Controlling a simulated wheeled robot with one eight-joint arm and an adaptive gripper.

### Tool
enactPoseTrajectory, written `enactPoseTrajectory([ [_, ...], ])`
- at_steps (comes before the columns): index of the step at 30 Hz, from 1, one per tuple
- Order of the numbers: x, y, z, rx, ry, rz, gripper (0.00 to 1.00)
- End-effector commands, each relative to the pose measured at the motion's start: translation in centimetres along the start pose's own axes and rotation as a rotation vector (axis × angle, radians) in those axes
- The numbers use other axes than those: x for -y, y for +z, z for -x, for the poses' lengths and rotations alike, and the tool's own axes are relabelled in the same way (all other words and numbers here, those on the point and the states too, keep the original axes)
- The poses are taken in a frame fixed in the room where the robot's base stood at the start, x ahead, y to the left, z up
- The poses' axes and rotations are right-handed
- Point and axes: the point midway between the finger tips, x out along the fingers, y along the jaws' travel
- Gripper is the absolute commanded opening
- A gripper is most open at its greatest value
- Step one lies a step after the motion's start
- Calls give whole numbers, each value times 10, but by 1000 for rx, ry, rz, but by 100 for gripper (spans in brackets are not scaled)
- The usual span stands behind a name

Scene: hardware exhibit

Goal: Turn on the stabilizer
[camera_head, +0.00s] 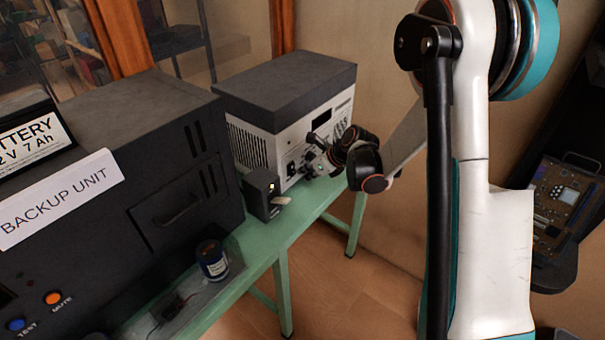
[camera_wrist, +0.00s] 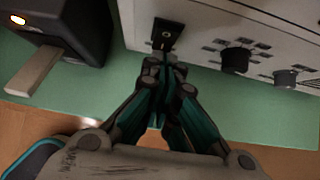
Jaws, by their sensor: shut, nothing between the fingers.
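The stabilizer appears to be the white-fronted box with a dark grey top (camera_head: 285,90) standing on the green table, though no name on it is readable. Its front panel (camera_wrist: 215,20) fills the top of the wrist view. A black rocker switch (camera_wrist: 167,35) sits at the panel's lower left. My gripper (camera_wrist: 164,62) is shut and empty, its fingertips right at the lower edge of this switch. I cannot tell whether they touch it. In the head view my gripper (camera_head: 312,165) is at the panel's lower left, partly hidden by my wrist.
A small dark box with a lit orange lamp and pale lever (camera_head: 262,195) stands left of my gripper. The large black backup unit (camera_head: 160,180) and a blue cylinder (camera_head: 212,260) are nearer. Floor is open beyond the table edge.

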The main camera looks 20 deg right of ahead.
Motion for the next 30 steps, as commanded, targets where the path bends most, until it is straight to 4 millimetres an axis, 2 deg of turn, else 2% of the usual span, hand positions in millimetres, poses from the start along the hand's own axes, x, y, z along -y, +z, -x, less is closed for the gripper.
enactPoseTrajectory([
  [9, 4, 2, 66, 0, 0, 0, 0],
  [15, 4, 4, 98, 1, 0, 1, 0],
  [21, 4, 5, 110, 0, 2, 2, 0],
  [30, 4, 4, 111, 0, 2, 2, 0],
])
